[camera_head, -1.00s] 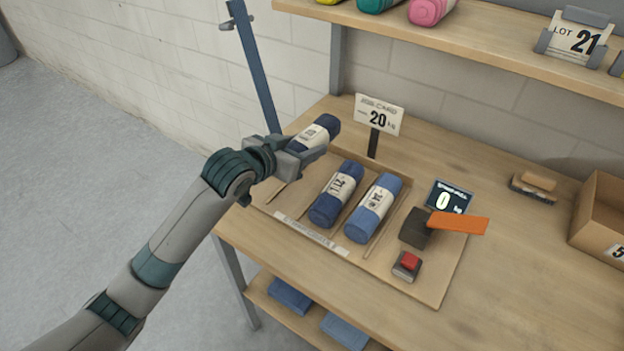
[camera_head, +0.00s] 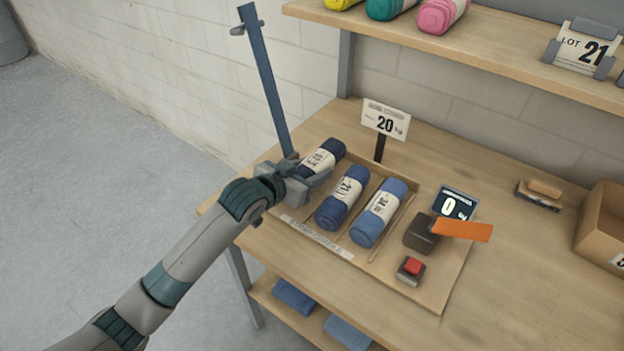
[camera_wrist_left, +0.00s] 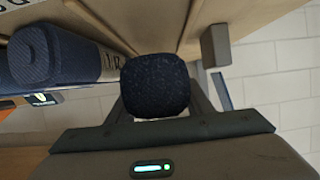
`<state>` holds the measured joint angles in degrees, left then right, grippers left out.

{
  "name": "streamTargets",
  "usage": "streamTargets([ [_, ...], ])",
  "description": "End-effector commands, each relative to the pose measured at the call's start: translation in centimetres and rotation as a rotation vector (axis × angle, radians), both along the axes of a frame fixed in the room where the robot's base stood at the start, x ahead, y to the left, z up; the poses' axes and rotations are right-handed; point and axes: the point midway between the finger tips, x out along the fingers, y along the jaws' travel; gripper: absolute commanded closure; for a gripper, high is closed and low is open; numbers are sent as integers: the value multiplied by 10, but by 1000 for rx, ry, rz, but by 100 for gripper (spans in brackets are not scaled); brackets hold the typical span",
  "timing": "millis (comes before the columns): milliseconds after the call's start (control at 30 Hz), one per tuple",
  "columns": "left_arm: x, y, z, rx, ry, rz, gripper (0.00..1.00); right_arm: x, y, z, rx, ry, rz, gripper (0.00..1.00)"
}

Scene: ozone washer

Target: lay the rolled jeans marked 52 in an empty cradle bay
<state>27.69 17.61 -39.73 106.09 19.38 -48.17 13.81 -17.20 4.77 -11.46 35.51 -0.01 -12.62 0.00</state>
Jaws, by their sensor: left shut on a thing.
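My left gripper (camera_head: 308,182) is shut on a dark navy rolled pair of jeans (camera_head: 326,158) with a pale label band. The label's number is partly hidden and too small to read surely. The roll is low at the left bay of the wooden cradle (camera_head: 350,243); I cannot tell whether it touches the bottom. Its dark end shows between the fingers in the left wrist view (camera_wrist_left: 155,85). A blue roll marked 21 (camera_head: 332,212) lies in the middle bay, and a lighter blue roll marked 34 (camera_head: 365,232) in the right bay. My right gripper is out of view.
A card reading 20 (camera_head: 385,122) stands behind the cradle. To the right are a display reading 0 (camera_head: 455,205), a dark block with an orange flap (camera_head: 462,231) and a red button (camera_head: 413,266). A blue post (camera_head: 265,80) rises behind my gripper. A cardboard box (camera_head: 604,230) stands far right.

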Motion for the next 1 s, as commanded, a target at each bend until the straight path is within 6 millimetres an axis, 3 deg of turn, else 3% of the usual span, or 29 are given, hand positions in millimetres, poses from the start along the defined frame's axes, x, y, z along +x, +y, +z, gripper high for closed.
streamTargets([
  [133,0,0,-2,-1,-2,0,86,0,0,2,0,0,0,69],
  [467,0,0,-35,-1,-1,0,86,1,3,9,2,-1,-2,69],
  [867,0,0,-39,-1,-2,0,86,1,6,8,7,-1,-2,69],
  [900,0,0,-40,0,0,0,49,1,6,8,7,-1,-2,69],
  [967,0,0,-40,0,0,0,35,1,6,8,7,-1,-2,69],
  [1000,0,0,-40,0,0,0,35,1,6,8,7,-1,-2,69],
])
